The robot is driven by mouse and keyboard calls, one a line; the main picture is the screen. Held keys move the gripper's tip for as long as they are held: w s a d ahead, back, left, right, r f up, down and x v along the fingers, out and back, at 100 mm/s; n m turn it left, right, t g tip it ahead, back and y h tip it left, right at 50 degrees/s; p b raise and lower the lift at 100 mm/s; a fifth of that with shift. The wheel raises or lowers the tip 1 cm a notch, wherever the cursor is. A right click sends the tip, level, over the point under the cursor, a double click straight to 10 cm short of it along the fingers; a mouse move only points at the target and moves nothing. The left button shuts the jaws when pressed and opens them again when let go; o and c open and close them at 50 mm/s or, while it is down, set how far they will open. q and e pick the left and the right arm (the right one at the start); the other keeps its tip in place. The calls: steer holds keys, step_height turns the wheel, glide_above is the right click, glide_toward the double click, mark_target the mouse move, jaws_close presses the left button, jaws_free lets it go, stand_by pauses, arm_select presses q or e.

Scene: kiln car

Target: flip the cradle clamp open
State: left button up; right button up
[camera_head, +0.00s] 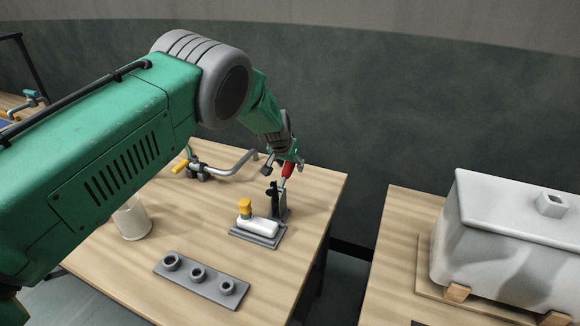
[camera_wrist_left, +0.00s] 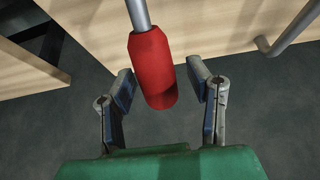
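The cradle clamp (camera_head: 278,198) is a dark upright mechanism at the back right of a small grey cradle base (camera_head: 265,241). Its red handle (camera_head: 288,169) points up; in the left wrist view the red grip (camera_wrist_left: 150,58) sits on a grey rod. A white piece with a yellow top (camera_head: 245,207) lies in the cradle. My left gripper (camera_head: 284,163) is at the handle's upper end. In the left wrist view its two fingers (camera_wrist_left: 160,80) are open, one on each side of the red grip, with gaps visible. My right gripper is out of view.
A grey plate with three round sockets (camera_head: 200,280) lies at the table's front. A white cup (camera_head: 132,219) stands left, partly behind my arm. A bent pipe with a yellow handle (camera_head: 225,168) is behind. A second table at right bears a large white block (camera_head: 510,245).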

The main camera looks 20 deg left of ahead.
mark_target(283, 182)
arm_select(q)
steer(key=shift+s+d+r, duration=0.15)
steer(key=v, duration=1.1)
steer(key=shift+r, duration=0.2)
stand_by(0.4)
